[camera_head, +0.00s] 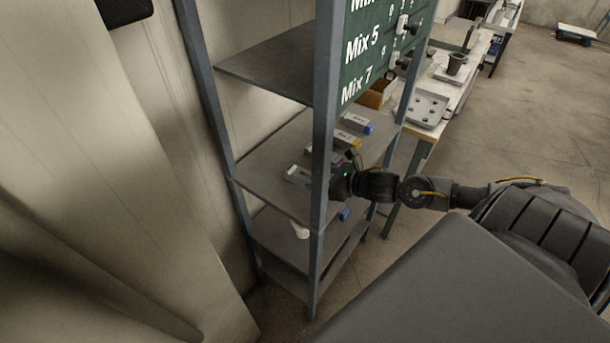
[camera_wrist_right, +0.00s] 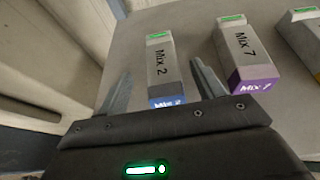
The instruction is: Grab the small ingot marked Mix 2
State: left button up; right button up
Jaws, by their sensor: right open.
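The Mix 2 ingot is a grey bar with a blue front end and a green far end. In the right wrist view the Mix 2 ingot (camera_wrist_right: 162,66) lies on the shelf between the two spread fingers of my right gripper (camera_wrist_right: 161,78), with no finger clearly touching it. In the head view the ingot (camera_head: 297,174) shows only its left part, green end outward; the rest is hidden by the shelf post and my right gripper (camera_head: 342,183). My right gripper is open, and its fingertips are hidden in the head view. My left gripper is not in view.
The Mix 7 ingot (camera_wrist_right: 243,52), with a purple front, lies just right of Mix 2. More ingots lie farther along the shelf (camera_head: 270,160). A blue-grey post (camera_head: 321,110) stands in front of the shelf. A green sign board (camera_head: 375,45) hangs above, and a workbench (camera_head: 450,85) stands beyond.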

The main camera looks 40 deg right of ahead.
aim_at(307, 175)
jog(key=p+x, duration=0.1)
jog(key=x, duration=0.2)
jog(key=shift+w+r+p, duration=0.1)
jog(key=shift+w+p, duration=0.25)
jog(key=shift+w+a+f, duration=0.15)
jog(key=shift+w+f, duration=0.1)
jog(key=c, duration=1.4)
jog(key=shift+r, duration=0.2)
jog(key=shift+c, duration=0.2)
